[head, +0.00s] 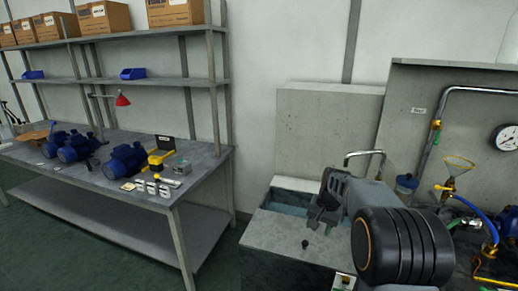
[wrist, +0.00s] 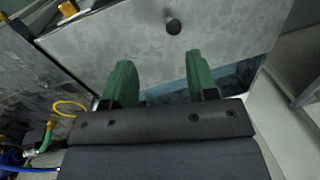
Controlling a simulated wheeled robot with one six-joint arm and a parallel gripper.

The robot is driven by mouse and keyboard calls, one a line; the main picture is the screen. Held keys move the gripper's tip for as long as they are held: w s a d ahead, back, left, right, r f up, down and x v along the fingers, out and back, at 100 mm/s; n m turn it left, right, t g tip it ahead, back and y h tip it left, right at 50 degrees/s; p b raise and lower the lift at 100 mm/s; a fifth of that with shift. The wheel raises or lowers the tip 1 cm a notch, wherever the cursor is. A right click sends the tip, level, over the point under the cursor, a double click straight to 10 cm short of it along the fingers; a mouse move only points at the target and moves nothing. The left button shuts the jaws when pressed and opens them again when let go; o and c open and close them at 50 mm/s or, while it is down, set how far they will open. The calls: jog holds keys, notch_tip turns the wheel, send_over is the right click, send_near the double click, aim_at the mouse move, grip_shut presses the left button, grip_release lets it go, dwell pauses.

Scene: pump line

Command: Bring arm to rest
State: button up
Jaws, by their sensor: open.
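My gripper (head: 322,212) is at the right of the head view, raised in front of a grey metal cabinet with a water-filled basin (head: 290,205). In the wrist view its two green fingers (wrist: 162,88) stand apart with nothing between them. My arm hides part of the cabinet and basin in the head view.
A small dark knob (head: 305,244) is on the cabinet's grey panel. A curved metal pipe (head: 366,153), a gauge (head: 508,138) and a blue hose (head: 478,212) are on the right. A workbench (head: 190,150) with several blue pumps stands at the left. Floor shows between them.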

jog(key=s+a+r+n+t+p, duration=0.1)
jog(key=s+a+r+n, duration=0.1)
jog(key=s, duration=0.5)
jog(key=s+a+r+n+h+p, duration=0.1)
jog(key=s+a+r, duration=0.1)
jog(key=s, duration=0.6)
jog(key=s+a+r+n+t+p, duration=0.1)
jog(key=s+a+r+n, duration=0.1)
jog(key=s, duration=0.6)
jog(key=shift+s+a+r+n+t+h, duration=0.2)
jog(key=shift+a+r+n+t+h, duration=0.15)
jog(key=shift+a, duration=0.1)
